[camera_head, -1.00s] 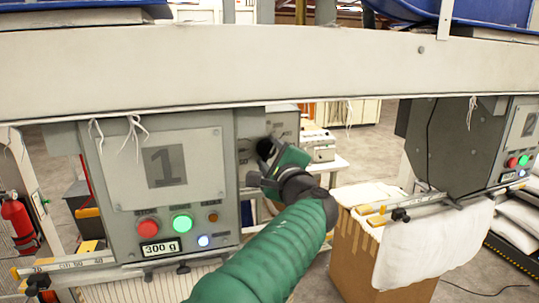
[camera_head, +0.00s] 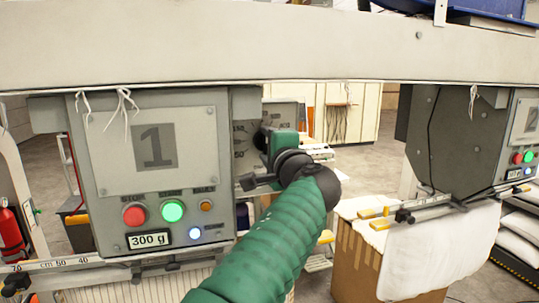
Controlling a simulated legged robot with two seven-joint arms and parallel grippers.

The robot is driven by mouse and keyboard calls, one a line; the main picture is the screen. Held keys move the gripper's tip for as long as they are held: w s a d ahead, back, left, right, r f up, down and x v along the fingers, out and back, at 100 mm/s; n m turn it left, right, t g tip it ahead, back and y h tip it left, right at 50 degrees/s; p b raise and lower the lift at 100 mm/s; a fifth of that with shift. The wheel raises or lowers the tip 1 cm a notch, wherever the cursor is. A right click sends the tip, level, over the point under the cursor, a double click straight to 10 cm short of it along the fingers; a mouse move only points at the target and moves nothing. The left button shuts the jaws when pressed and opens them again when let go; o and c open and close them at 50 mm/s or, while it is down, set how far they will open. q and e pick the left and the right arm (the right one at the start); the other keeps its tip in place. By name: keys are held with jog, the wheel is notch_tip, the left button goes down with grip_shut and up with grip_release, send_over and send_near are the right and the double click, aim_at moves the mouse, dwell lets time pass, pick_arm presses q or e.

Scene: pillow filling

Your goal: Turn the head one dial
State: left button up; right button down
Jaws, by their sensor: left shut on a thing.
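The head one unit is a grey box (camera_head: 197,215) marked with a large 1, in the head view at left. Its dial panel (camera_head: 284,112) shows behind its right edge, with printed scale marks. The black dial knob (camera_head: 259,140) on that panel is mostly hidden by my gripper. The knob's pointer setting cannot be read. My right gripper is not in view.
Head one has a red button (camera_head: 134,215), a green button (camera_head: 174,210) and a 300 g display (camera_head: 150,240). A beam (camera_head: 300,50) crosses above. A second head (camera_head: 460,145) hangs at right, above a cardboard box (camera_head: 358,262) and a white pillow cover (camera_head: 440,250).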

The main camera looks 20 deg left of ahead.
pick_arm(q)
jog(key=shift+a, duration=0.1)
jog(key=shift+f, duration=0.1)
dwell(0.3)
jog(key=o, duration=1.3)
jog(key=shift+o, duration=0.3)
jog(key=shift+a, duration=0.15)
